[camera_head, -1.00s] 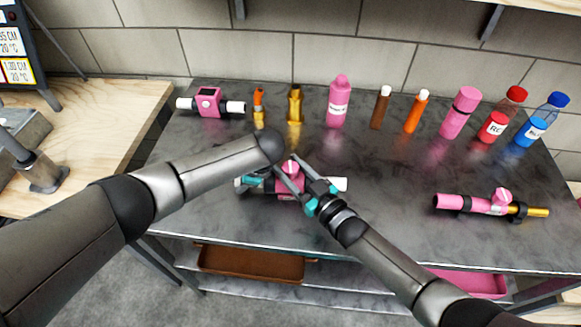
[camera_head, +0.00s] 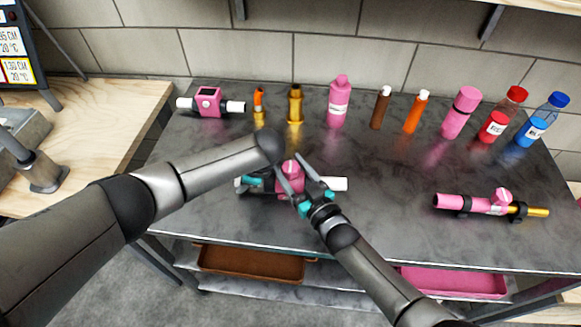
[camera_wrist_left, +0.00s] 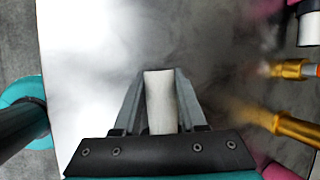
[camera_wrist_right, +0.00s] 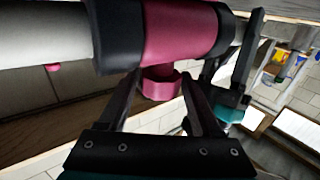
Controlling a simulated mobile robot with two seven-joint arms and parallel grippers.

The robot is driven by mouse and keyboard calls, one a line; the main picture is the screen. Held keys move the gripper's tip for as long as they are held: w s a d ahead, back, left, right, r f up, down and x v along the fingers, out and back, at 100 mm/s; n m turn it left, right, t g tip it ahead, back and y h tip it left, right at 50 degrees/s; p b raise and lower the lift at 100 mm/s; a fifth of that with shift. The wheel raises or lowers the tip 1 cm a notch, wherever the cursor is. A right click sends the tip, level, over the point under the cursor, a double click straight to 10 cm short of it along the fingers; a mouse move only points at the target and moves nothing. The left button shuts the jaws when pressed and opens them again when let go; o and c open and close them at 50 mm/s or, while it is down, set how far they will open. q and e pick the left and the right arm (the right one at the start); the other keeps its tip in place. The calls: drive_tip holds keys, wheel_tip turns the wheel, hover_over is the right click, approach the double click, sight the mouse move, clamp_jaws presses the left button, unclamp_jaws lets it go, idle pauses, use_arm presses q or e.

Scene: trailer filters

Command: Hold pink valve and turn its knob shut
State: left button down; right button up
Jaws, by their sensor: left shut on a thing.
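The pink valve (camera_head: 293,184) is held level at the middle of the table, with black collars and white pipe ends. Its pink knob (camera_head: 291,167) points up. My left gripper (camera_wrist_left: 160,85) is shut on one white pipe end (camera_wrist_left: 160,105); in the head view my left forearm partly hides this grip. My right gripper (camera_wrist_right: 160,88) is open, coming from the lower right. In the right wrist view the knob (camera_wrist_right: 162,83) lies just ahead of and between its fingers; I cannot tell whether they touch it.
Behind stand a pink valve with a square body (camera_head: 208,102), brass fittings (camera_head: 295,104), a pink bottle (camera_head: 339,102) and several other bottles. Another pink valve with a brass end (camera_head: 487,204) lies at right. The table's front middle is clear.

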drive_tip(key=shift+s+d+f, duration=0.15)
drive_tip(key=shift+s+d, duration=0.2)
drive_tip(key=shift+s, duration=0.15)
drive_tip(key=v, duration=1.1)
drive_tip(key=shift+a, duration=0.1)
use_arm(q)
drive_tip(key=shift+c, duration=1.9)
unclamp_jaws()
